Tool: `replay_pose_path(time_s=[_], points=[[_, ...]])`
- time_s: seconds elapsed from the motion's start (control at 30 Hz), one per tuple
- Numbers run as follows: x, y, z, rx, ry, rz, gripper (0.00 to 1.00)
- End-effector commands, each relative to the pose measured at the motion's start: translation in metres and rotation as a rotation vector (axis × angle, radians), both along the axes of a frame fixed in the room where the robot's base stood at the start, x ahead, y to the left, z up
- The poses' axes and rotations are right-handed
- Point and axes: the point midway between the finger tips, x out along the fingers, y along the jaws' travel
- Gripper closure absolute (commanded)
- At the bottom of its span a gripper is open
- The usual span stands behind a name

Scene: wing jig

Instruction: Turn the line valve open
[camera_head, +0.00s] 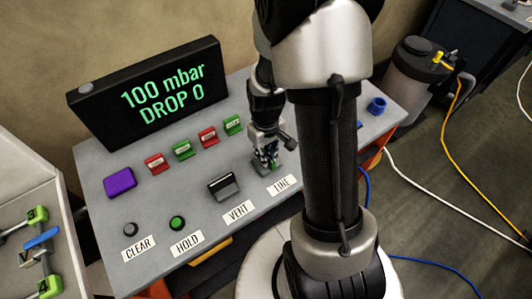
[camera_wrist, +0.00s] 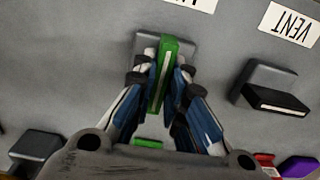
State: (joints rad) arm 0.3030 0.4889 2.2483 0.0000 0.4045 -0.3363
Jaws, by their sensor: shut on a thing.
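The line valve has a green handle (camera_wrist: 166,70) on a grey base (camera_wrist: 194,48), near the middle of the wrist view. The handle runs roughly up and down in that picture. My gripper (camera_wrist: 160,88) is shut on the handle, with a blue-padded finger on each side. In the head view my gripper (camera_head: 267,157) is down at the valve, just behind the LINE label (camera_head: 283,184). My gripper and arm hide most of the valve there. The display (camera_head: 150,92) reads "100 mbar DROP 0".
The vent valve's black handle (camera_head: 223,187) stands close by, left of my gripper. A purple block (camera_head: 120,181), red and green blocks, and the CLEAR (camera_head: 130,229) and HOLD (camera_head: 177,223) buttons share the panel. A tank (camera_head: 412,75) and hoses lie right.

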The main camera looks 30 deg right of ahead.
Motion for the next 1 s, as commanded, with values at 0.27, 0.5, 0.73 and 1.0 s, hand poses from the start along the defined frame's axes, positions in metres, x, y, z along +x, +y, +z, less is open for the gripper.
replay_pose_path(time_s=[0.27,0.5,0.73,1.0], points=[[0.0004,-0.0001,0.0001,-0.001,-0.001,0.019,1.0],[0.0004,-0.0001,0.0002,-0.001,-0.001,0.02,1.0],[0.0003,-0.0001,0.0001,0.0,-0.001,0.018,0.72],[0.0001,-0.0001,0.0,0.0,0.0,0.016,0.68]])
